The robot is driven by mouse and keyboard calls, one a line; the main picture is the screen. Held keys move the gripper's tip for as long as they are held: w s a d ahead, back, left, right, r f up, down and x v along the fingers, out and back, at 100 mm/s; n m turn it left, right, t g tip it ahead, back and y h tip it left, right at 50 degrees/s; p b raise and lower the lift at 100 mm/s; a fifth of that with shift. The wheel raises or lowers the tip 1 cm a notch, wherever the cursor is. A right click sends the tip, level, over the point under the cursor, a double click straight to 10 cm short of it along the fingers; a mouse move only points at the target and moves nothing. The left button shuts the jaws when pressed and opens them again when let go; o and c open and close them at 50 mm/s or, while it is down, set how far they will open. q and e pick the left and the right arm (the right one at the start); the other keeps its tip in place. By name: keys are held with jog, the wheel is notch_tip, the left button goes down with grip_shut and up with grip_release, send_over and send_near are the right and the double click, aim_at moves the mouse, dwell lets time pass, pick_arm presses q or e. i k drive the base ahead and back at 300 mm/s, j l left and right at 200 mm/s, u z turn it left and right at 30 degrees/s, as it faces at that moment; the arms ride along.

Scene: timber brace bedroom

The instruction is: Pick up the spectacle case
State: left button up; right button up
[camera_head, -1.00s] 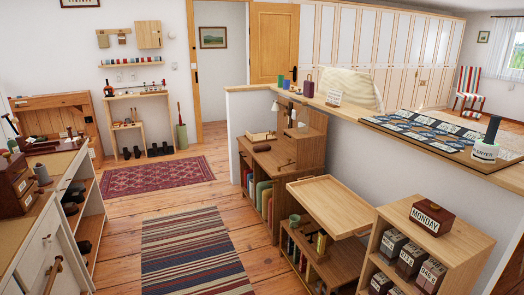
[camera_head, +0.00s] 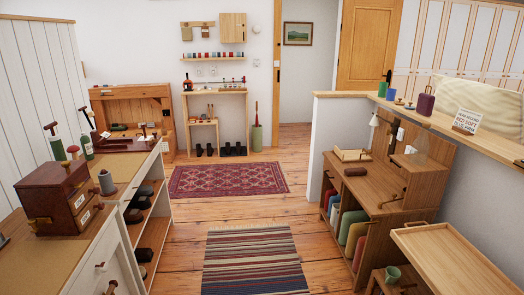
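I cannot pick out the spectacle case for certain. A small dark brown rounded object (camera_head: 355,171) lies on the wooden desk (camera_head: 376,190) at the right, and it could be a case. Beside it on the desk is a light wooden tray (camera_head: 352,155). Neither of my grippers shows in the head view.
A white cabinet with a tan top (camera_head: 75,240) stands at the left, holding a brown drawer box (camera_head: 62,197). A half wall (camera_head: 330,130) and a tilted wooden tray (camera_head: 450,262) are at the right. Open floor with a striped rug (camera_head: 254,262) and a red rug (camera_head: 228,179) lies between.

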aim_at(357, 171)
jog(key=i, duration=0.8)
jog(key=i+z, duration=0.15)
jog(key=i, duration=0.6)
jog(key=i+j, duration=0.15)
jog(key=i, duration=0.65)
jog(key=z, duration=0.05)
